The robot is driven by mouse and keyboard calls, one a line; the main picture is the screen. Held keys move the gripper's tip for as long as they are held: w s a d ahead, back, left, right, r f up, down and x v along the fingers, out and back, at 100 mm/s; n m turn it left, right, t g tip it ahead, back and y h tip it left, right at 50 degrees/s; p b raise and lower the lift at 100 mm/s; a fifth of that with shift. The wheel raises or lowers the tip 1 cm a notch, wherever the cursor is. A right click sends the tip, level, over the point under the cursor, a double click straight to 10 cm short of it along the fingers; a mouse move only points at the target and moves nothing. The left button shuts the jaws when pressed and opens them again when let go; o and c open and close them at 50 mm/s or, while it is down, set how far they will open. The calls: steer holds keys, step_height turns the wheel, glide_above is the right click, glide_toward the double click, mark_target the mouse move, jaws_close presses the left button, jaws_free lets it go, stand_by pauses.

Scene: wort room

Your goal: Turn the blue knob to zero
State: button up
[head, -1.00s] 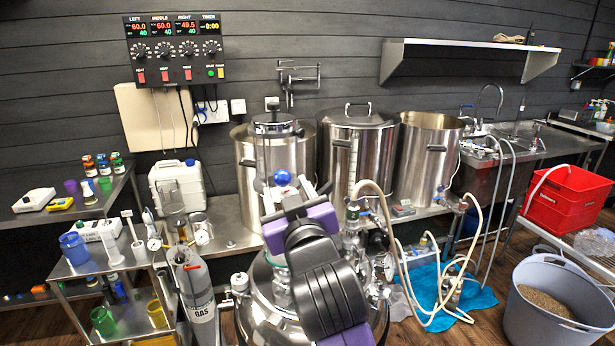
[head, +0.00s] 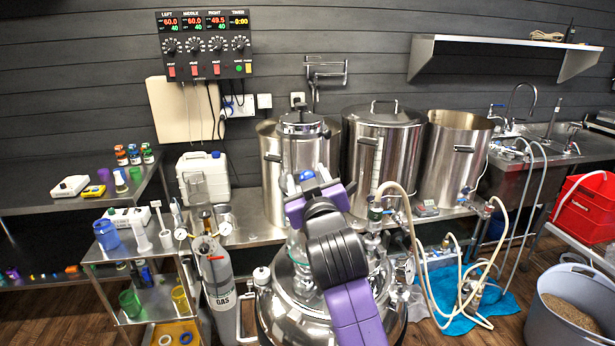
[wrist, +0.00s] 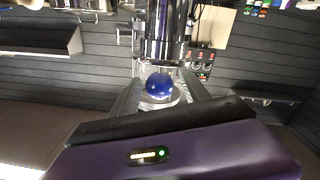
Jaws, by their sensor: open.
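The blue knob (head: 305,175) is a round blue ball on the metal fittings above the steel vessel in front of me. My gripper (head: 308,186) is right at it in the head view and covers part of it. In the wrist view the blue knob (wrist: 158,86) shows between the two grey fingers of my gripper (wrist: 160,92), which are apart. I cannot tell whether a finger touches it. No zero mark on the knob is readable.
A steel vessel (head: 290,312) with pipes and gauges stands below my arm. A gas cylinder (head: 217,285) and a small cart (head: 115,258) are at its left. Steel kettles (head: 383,150) stand behind. Hoses (head: 455,262) hang at the right, near a grey bucket (head: 548,325).

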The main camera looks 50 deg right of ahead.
jaws_close()
